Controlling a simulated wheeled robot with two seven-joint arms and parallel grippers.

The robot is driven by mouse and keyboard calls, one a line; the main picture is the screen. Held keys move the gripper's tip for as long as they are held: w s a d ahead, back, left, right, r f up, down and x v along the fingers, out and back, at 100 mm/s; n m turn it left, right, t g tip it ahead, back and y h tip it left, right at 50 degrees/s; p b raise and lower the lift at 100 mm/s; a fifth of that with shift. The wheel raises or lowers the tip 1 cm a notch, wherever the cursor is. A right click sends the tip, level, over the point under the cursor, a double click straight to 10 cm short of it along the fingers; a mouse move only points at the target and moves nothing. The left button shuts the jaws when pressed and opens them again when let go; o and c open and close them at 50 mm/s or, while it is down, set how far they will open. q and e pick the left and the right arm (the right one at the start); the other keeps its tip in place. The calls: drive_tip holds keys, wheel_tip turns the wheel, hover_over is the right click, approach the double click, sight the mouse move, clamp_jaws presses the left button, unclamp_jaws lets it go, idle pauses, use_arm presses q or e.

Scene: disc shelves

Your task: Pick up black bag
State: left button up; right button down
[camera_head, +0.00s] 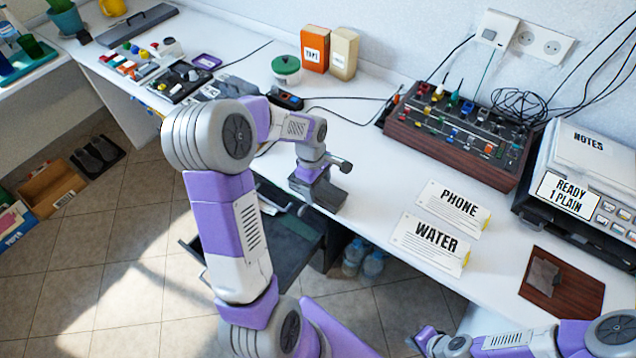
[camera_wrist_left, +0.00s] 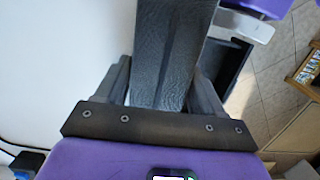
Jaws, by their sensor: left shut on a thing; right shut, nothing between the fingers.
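My left gripper (camera_head: 318,190) is over the table's front edge in the head view, above the open drawer. In the left wrist view my left gripper (camera_wrist_left: 165,85) is shut on a black, grained, leather-like piece that looks like part of the black bag (camera_wrist_left: 172,45). Only this piece shows between the fingers. The rest of the bag is out of frame, and I cannot clearly tell it from the dark gripper in the head view. My right gripper (camera_head: 425,338) is shut and empty at the bottom, in front of the table.
A dark drawer (camera_head: 290,262) stands open below the table edge. Water bottles (camera_head: 363,262) stand on the floor. PHONE (camera_head: 455,207) and WATER (camera_head: 430,243) signs, a wooden control box (camera_head: 455,150) and a brown board (camera_head: 575,290) are on the table.

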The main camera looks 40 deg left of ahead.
sight(317, 186)
idle(0.3)
use_arm(q)
drive_tip(key=o, duration=1.2)
drive_tip(key=shift+o, duration=0.2)
drive_tip(key=r+p, duration=0.1)
drive_tip(key=r, duration=0.3)
drive_tip(key=r+p, duration=0.1)
drive_tip(key=r, duration=0.1)
drive_tip(key=shift+a+r+p, duration=0.1)
drive_tip(key=shift+a+p, duration=0.25)
drive_tip(key=shift+s+a+r, duration=0.1)
drive_tip(key=shift+r, duration=0.6)
drive_tip(key=shift+c, duration=0.4)
